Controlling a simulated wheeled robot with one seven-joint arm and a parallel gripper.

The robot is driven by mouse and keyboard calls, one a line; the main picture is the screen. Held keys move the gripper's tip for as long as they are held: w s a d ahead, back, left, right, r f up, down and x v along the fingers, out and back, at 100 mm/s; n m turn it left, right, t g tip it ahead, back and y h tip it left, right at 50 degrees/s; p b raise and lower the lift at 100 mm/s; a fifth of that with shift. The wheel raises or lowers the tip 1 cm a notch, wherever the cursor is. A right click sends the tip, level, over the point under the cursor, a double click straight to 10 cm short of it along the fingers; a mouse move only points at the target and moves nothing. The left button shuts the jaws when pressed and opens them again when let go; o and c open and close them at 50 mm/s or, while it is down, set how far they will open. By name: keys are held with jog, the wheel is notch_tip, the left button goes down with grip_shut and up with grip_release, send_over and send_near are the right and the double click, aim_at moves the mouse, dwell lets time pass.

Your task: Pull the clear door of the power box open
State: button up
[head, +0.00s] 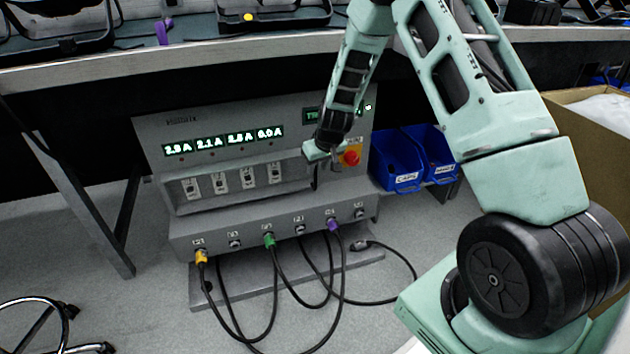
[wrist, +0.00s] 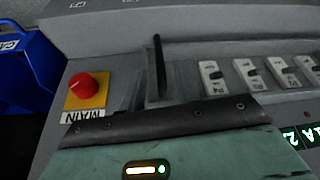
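The grey power box (head: 215,125) stands under the bench, with lit green readouts above a row of switches. The switch recess (head: 203,198) is where the clear door belongs; its clear pane is hard to make out, so I cannot tell how far it is open. My gripper (head: 318,158) is at the right end of the switch row, left of the red main knob (head: 351,156). In the wrist view a thin dark upright bar (wrist: 158,65) stands just beyond my gripper's dark edge, beside the switches (wrist: 213,77). My fingertips are hidden, and whether they hold anything is unclear.
Yellow (head: 201,257), green (head: 269,241) and purple (head: 333,224) plugs sit along the box's lower front, their black cables looping onto the floor. Blue bins (head: 397,165) stand close right of the box. The bench edge (head: 170,53) overhangs above. Floor at left is mostly clear.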

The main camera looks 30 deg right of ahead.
aim_at(316, 172)
jog(key=b+x, duration=0.1)
jog(key=x, duration=0.4)
jog(key=shift+b, duration=0.3)
jog(key=shift+s, duration=0.1)
grip_shut()
